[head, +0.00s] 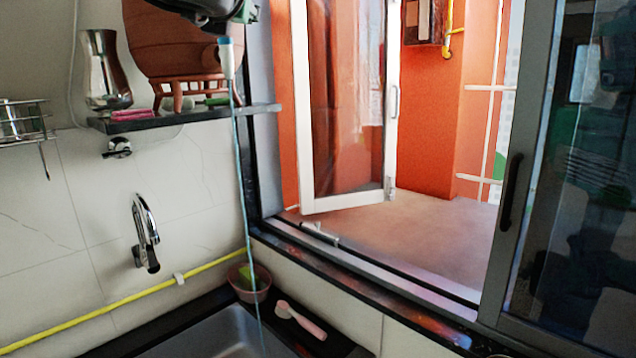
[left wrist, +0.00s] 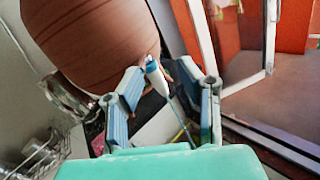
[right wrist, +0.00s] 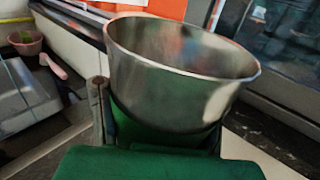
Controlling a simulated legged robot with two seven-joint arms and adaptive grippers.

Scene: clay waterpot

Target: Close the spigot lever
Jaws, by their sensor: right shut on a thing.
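The brown clay waterpot (head: 180,42) stands on a dark wall shelf, and its side also fills the upper left wrist view (left wrist: 95,40). Its white and blue spigot (head: 226,57) hangs at the front, with a thin bluish stream (head: 243,180) running down to the sink. My left gripper (left wrist: 162,72) is open, its blue-padded fingers on either side of the spigot (left wrist: 155,77). I cannot tell whether they touch it. The lever is not clearly visible. My right gripper (right wrist: 155,125) is shut on a steel cup (right wrist: 180,75), seen only in the right wrist view.
The sink (head: 205,335) lies below, with a chrome tap (head: 145,232) on the wall. A small pink bowl (head: 250,285) and a pink-handled brush (head: 302,322) rest at its edge. A steel vessel (head: 103,72) shares the shelf (head: 185,118). A window opens at right.

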